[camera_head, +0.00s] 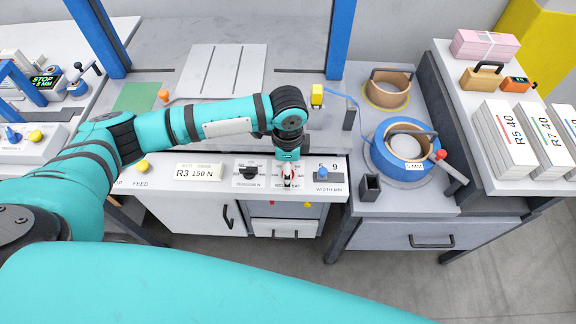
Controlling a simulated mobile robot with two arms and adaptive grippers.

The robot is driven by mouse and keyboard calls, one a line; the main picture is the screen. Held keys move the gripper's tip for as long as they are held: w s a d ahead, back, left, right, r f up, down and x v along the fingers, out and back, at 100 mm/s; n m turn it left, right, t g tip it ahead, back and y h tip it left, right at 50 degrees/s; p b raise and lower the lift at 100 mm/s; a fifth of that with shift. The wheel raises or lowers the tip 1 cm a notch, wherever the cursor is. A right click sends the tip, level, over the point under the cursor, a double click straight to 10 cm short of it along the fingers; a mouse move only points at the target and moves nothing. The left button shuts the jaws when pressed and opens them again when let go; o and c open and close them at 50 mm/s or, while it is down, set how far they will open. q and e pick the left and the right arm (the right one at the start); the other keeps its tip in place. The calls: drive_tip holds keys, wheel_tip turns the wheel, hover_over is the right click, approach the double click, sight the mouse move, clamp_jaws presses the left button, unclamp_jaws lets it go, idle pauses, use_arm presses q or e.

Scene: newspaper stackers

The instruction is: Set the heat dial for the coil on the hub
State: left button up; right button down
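My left arm comes in from the left, and its gripper (288,180) points down at the heat dial on the white front panel. The dial is mostly hidden under the gripper; part of the heat label (288,186) shows. I cannot tell whether the fingers touch the dial or how far apart they are, nor read the dial's setting. The blue strap coil (383,158) sits on the hub at the right, with a white 5 MM tag (414,167) on it. My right gripper is not in view.
Left of the heat dial are the black tension dial (249,173) and an R3 150 N card (198,172). The blue width knob (322,174) is close on the right. A red-knobbed lever (441,155) stands beside the coil. Labelled stacks (505,140) are on the right table.

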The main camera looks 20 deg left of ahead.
use_arm(q)
drive_tip(key=c, duration=1.2)
drive_tip(key=shift+o, duration=0.2)
drive_tip(key=shift+r+p, duration=0.2)
drive_tip(key=shift+p, duration=0.35)
drive_tip(key=n+p, duration=0.6)
drive_tip(key=p, duration=0.3)
drive_tip(key=shift+r+n+p, duration=0.1)
drive_tip(key=shift+n+p, duration=0.25)
drive_tip(key=shift+n, duration=0.05)
drive_tip(key=shift+f+n+p, duration=0.2)
drive_tip(key=shift+n+p, duration=0.9)
drive_tip(key=shift+w, duration=0.1)
drive_tip(key=o, duration=1.2)
drive_tip(key=shift+c, duration=0.2)
